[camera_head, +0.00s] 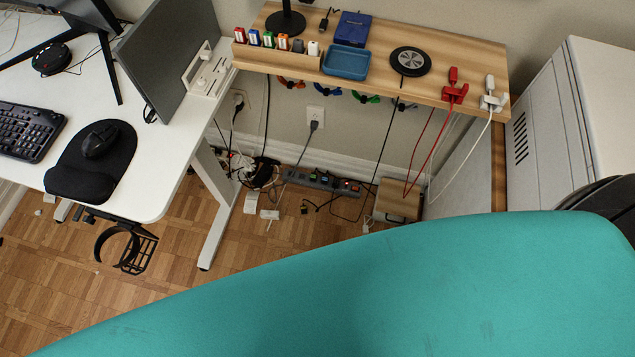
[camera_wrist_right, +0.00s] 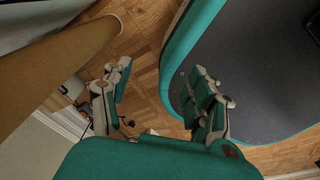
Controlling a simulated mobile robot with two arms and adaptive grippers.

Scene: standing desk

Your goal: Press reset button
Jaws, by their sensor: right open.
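No part labelled as a reset button can be made out. In the head view a grey power strip (camera_head: 322,180) lies on the floor by the wall, with a small red spot at its right end; I cannot tell if this is a button. My right gripper (camera_wrist_right: 158,100) shows in the right wrist view with its two jointed fingers spread apart and nothing between them. Parquet floor is seen beyond the fingers. Neither gripper shows in the head view, and my left gripper is in no view.
A wooden shelf (camera_head: 455,53) with a blue tray (camera_head: 347,63) and a black round pad (camera_head: 410,61) is above the strip. Cables hang below it. A white desk (camera_head: 165,150) stands left and a white cabinet (camera_head: 560,130) right. My teal body covers the lower head view.

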